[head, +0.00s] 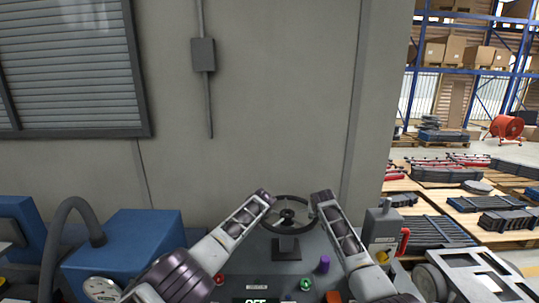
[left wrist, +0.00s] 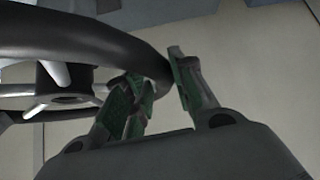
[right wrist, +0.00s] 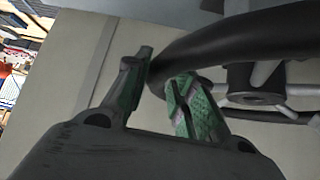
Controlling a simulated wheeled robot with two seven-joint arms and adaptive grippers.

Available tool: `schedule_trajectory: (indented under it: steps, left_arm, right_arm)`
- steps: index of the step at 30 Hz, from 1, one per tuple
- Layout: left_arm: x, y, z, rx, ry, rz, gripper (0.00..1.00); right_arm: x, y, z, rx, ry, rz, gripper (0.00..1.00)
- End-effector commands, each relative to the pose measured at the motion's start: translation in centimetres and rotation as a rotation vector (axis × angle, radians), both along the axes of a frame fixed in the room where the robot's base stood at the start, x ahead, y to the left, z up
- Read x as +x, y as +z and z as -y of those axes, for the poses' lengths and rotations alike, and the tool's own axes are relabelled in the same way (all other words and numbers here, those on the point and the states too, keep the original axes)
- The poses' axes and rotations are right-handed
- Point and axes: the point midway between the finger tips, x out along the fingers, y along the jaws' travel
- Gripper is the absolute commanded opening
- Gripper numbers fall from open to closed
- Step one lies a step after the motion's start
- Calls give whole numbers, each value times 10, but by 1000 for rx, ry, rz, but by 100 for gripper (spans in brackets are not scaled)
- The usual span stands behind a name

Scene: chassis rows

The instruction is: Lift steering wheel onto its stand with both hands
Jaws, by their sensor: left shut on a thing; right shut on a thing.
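A blue box (head: 135,238) stands at left, a grey box with a red handle (head: 382,224) at right.

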Motion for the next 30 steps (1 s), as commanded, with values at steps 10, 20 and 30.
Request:
schedule_trajectory:
  steps: [10, 20, 30]
  left_arm:
    - [1, -1, -10, 11, 9, -2, 51]
    - [0, -4, -7, 9, 7, -6, 51]
    - [0, -2, -5, 6, 5, -3, 53]
  right_arm:
    - [1, 1, 9, -11, -7, 0, 0]
    - [0, 0, 6, -8, -5, -2, 37]
    - [0, 0, 4, -5, -3, -1, 51]
